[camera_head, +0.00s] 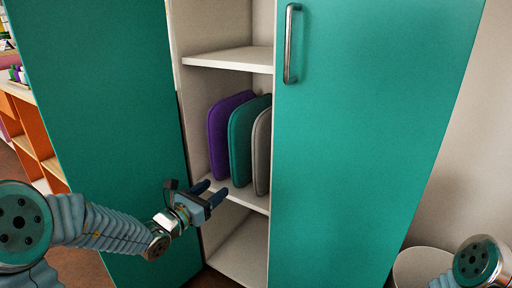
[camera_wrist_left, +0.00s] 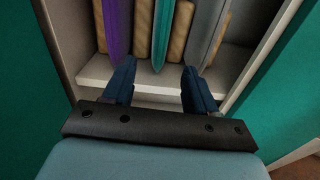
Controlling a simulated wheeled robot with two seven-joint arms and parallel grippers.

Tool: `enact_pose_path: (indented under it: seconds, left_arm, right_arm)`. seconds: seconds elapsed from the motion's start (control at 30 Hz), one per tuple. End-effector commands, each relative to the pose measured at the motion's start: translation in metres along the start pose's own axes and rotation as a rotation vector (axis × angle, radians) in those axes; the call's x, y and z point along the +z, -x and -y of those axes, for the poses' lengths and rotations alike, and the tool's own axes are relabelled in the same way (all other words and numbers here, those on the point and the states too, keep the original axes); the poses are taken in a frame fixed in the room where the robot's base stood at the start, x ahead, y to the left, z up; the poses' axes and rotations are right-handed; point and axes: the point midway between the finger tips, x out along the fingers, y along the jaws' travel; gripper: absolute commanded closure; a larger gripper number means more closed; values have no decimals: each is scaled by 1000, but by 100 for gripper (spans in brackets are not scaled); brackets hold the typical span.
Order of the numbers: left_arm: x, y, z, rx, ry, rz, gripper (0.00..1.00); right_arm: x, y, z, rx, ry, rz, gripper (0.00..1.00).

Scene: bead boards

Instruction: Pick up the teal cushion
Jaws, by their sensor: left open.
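The teal cushion (camera_head: 243,138) stands on edge on a white cabinet shelf, between a purple cushion (camera_head: 222,133) and a grey cushion (camera_head: 262,150). My left gripper (camera_head: 214,191) is open and empty at the shelf's front edge, just in front of and below the cushions. In the left wrist view the teal cushion (camera_wrist_left: 162,34) shows edge-on, ahead of the gap between the open fingers (camera_wrist_left: 158,84). The fingers are apart from it. The purple cushion (camera_wrist_left: 117,27) is ahead on the left, the grey one (camera_wrist_left: 206,30) on the right. My right gripper is out of view.
An upper shelf (camera_head: 232,59) is above the cushions. The left teal door (camera_head: 95,110) stands open; the right teal door (camera_head: 365,130) covers the cabinet's right part. A white round bin (camera_head: 420,266) stands at lower right.

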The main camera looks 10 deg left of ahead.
Motion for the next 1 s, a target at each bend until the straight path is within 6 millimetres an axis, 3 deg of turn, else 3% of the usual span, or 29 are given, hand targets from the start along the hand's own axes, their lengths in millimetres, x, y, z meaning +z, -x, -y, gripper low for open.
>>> enact_pose_path:
  seconds: [0.33,0.57,0.8,1.0]
  left_arm:
    - [3,-67,-3,11,7,12,43]
    - [2,-88,-2,10,7,10,43]
    - [0,-125,2,10,7,9,43]
    - [1,-135,2,11,7,9,43]
  right_arm:
    - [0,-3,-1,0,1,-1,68]
    - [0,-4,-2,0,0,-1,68]
    - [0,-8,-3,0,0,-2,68]
    - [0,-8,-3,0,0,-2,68]
